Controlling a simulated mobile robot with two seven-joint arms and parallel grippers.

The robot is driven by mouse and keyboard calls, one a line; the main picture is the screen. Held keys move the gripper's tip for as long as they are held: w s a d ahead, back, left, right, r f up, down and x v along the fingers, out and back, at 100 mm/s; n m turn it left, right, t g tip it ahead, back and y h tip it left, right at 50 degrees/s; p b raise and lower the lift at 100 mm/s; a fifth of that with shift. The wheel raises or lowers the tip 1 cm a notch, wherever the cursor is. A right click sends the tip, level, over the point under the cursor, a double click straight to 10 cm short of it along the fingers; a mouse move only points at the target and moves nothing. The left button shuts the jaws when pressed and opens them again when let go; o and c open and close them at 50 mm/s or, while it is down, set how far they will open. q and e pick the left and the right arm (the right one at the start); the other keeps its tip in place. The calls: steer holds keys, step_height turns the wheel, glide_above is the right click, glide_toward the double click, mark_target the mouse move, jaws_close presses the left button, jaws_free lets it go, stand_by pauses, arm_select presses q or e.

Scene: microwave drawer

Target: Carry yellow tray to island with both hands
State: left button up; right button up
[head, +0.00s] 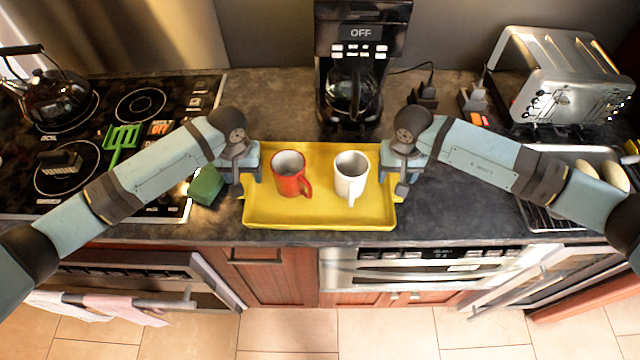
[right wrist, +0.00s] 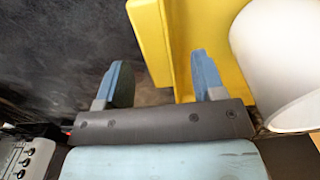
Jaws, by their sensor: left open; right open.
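The yellow tray (head: 320,213) lies on the dark counter, with a red mug (head: 289,177) and a white mug (head: 350,178) standing on it. My left gripper (head: 246,182) is open at the tray's left edge; the exact finger position at the rim is hard to see. My right gripper (head: 398,178) is open at the tray's right edge. In the right wrist view, the right gripper's fingers (right wrist: 163,82) stand apart, one over the counter and one over the tray (right wrist: 150,45), with the tray's side between them. The white mug also shows there (right wrist: 275,65), close beside the inner finger.
A coffee maker (head: 358,60) stands behind the tray, and a toaster (head: 565,80) is at the back right. A green block (head: 206,186) and a stove with a kettle (head: 58,98) are left. Oven doors stand partly open below the counter on both sides.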

arm_select(q)
steer(key=shift+f, duration=1.15)
arm_select(e)
steer(key=shift+f, duration=1.2)
arm_select(q)
steer(key=shift+c, duration=0.4)
arm_select(e)
steer(key=shift+c, duration=0.4)
arm_select(q)
steer(key=c, duration=1.1)
arm_select(e)
steer(key=c, duration=1.1)
steer(key=shift+r, duration=0.1)
